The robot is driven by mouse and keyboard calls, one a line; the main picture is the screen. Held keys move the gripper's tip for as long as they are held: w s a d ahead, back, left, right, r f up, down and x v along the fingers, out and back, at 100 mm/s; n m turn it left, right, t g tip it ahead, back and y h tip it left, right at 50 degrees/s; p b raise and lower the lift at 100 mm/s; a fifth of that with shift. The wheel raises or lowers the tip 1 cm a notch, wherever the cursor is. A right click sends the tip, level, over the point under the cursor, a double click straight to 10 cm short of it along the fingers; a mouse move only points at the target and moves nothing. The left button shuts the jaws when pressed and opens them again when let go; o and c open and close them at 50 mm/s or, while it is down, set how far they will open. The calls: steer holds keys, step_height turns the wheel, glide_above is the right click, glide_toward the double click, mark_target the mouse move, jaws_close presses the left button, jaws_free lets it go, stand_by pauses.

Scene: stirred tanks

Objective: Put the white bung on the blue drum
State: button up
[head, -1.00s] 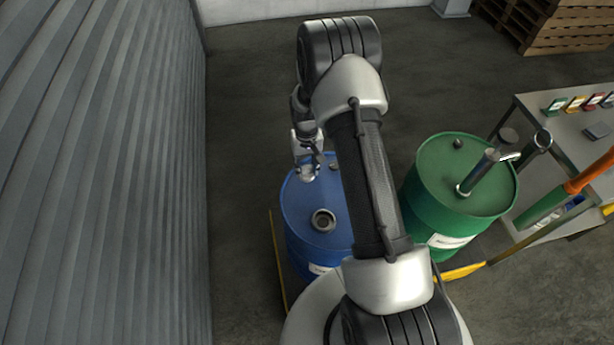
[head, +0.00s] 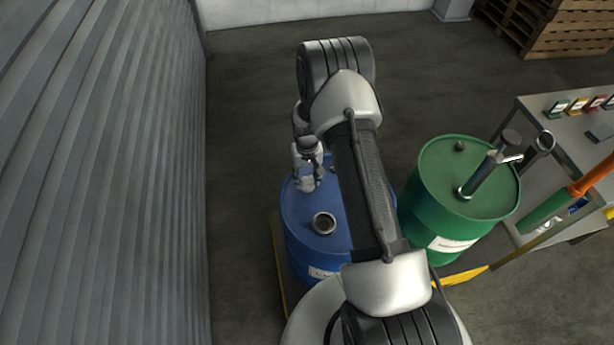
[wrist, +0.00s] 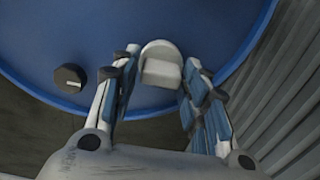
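The blue drum (head: 296,225) stands left of centre in the head view, with a dark-rimmed round opening (head: 323,222) in its top. My gripper (head: 307,187) is over the far left part of the drum top. In the wrist view, the white bung (wrist: 161,68) shows between my two fingertips (wrist: 163,58), with the blue drum top (wrist: 215,25) behind it. The fingers stand apart on either side of the bung, with narrow gaps visible. I cannot tell whether the bung rests on the drum. A small dark cap (wrist: 70,78) sits near the drum's rim.
A green drum (head: 440,190) with an upright pipe stands close on the right. A bench (head: 570,130) with small coloured items is farther right. A corrugated wall (head: 110,170) runs along the left. Pallets (head: 560,30) are stacked at the back right.

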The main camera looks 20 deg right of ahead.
steer(key=shift+o, duration=0.7)
step_height(320, 180, up, 12)
steer(key=p, duration=0.4)
step_height(320, 180, up, 10)
glide_above(307, 177)
steer(key=s+a, duration=0.1)
steer(key=a, duration=0.1)
steer(key=s+a+r+n+t, duration=0.1)
steer(key=s+a+r, duration=0.1)
steer(key=s+r, duration=0.35)
steer(key=s+a+r+t, duration=0.1)
steer(key=s+r, duration=0.1)
steer(key=r, duration=0.7)
steer(key=s+a+r+t, duration=0.1)
steer(key=s+r, duration=0.3)
steer(key=s, duration=0.6)
steer(key=s+a+r+n+t, duration=0.1)
steer(key=s+a+r, duration=0.2)
steer(key=s, duration=0.7)
steer(key=shift+s+a+r+t, duration=0.3)
steer(key=shift+s+a+r, duration=0.1)
steer(key=shift+a, duration=0.05)
